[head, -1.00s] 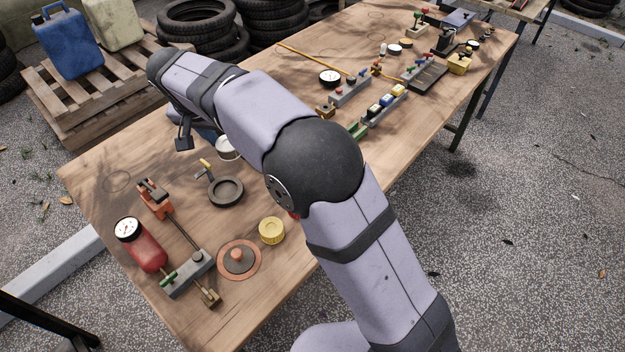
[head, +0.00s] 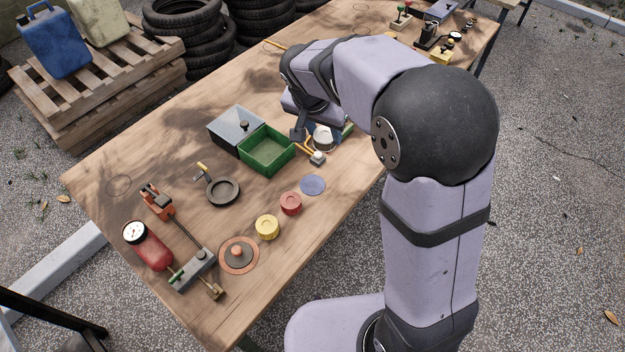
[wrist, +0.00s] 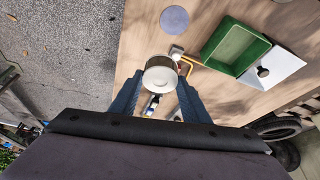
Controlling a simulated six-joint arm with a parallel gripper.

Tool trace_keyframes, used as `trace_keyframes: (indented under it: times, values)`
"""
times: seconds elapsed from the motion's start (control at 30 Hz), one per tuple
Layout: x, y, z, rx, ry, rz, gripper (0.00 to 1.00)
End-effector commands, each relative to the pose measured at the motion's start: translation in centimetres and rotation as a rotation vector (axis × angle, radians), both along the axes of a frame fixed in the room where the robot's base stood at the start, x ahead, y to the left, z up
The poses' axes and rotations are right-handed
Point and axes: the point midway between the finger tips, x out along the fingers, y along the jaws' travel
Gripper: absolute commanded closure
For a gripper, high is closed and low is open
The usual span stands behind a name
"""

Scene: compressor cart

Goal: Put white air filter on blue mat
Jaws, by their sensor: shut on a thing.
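In the head view the filter (head: 323,139) shows just below my wrist, and my gripper (head: 318,130) is partly hidden by the arm. The blue mat (head: 312,186) is a flat, bare disc on the table, nearer the camera than the filter and apart from it. The mat also shows bare at the top of the wrist view (wrist: 174,19).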

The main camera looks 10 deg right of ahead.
Motion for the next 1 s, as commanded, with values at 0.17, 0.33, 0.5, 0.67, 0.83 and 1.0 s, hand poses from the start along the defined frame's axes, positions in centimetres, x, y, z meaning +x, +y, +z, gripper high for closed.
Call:
trace_keyframes:
  times: [0.17, 0.33, 0.5, 0.67, 0.83, 1.0]
  values:
    - [-2.4, 0.1, -3.8, -0.001, 0.005, 0.103, 0.79]
    - [-3.1, 1.1, -6.6, 0.000, 0.003, 0.233, 0.79]
    - [-1.3, 2.2, -6.2, 0.000, -0.002, 0.310, 0.79]
    - [-0.6, 2.7, -5.9, 0.000, 0.000, 0.354, 0.79]
    - [-0.6, 2.7, -5.9, -0.001, 0.001, 0.373, 0.79]
    - [-0.6, 2.7, -7.0, -0.002, 0.004, 0.373, 0.79]
